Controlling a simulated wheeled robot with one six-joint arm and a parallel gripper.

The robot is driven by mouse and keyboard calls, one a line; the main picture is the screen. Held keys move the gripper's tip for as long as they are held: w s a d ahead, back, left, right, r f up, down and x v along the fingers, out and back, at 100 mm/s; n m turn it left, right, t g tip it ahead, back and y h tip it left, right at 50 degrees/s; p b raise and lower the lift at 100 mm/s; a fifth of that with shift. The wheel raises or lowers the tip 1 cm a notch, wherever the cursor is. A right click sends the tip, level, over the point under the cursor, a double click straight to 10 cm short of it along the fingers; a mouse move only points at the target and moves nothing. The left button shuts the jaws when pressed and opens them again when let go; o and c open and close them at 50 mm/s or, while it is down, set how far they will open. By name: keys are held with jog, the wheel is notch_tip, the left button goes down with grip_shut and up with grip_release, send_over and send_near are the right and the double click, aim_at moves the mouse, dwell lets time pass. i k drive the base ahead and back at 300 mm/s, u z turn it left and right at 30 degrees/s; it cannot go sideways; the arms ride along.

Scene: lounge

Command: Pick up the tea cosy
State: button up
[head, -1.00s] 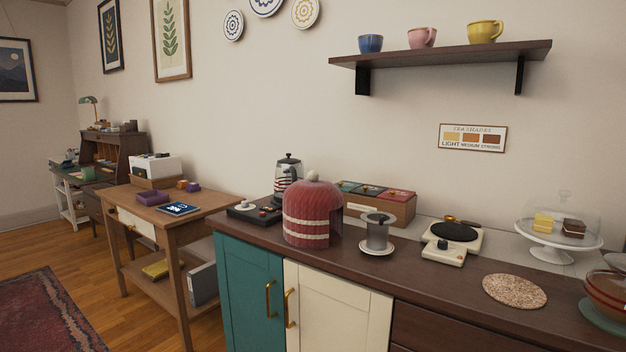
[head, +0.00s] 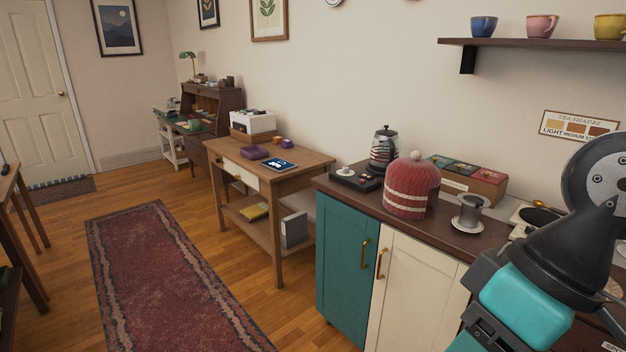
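The tea cosy (head: 411,187) is a red ribbed dome with cream stripes and a pale pompom on top. It stands upright on the dark counter (head: 449,233), near its left end. My arm shows large at the right of the head view, in front of the counter, to the right of the cosy and apart from it. My gripper's fingertips cannot be made out, so its opening does not show. Whether anything is under the cosy is hidden.
Close to the cosy are a glass kettle (head: 383,150) behind left, a box with coloured lids (head: 468,184) behind, and a metal strainer on a saucer (head: 469,212) at right. A wooden side table (head: 311,161) stands left of the counter.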

aim_at(413, 182)
jog(key=u, duration=0.85)
jog(key=i, duration=3.2)
jog(key=z, duration=2.05)
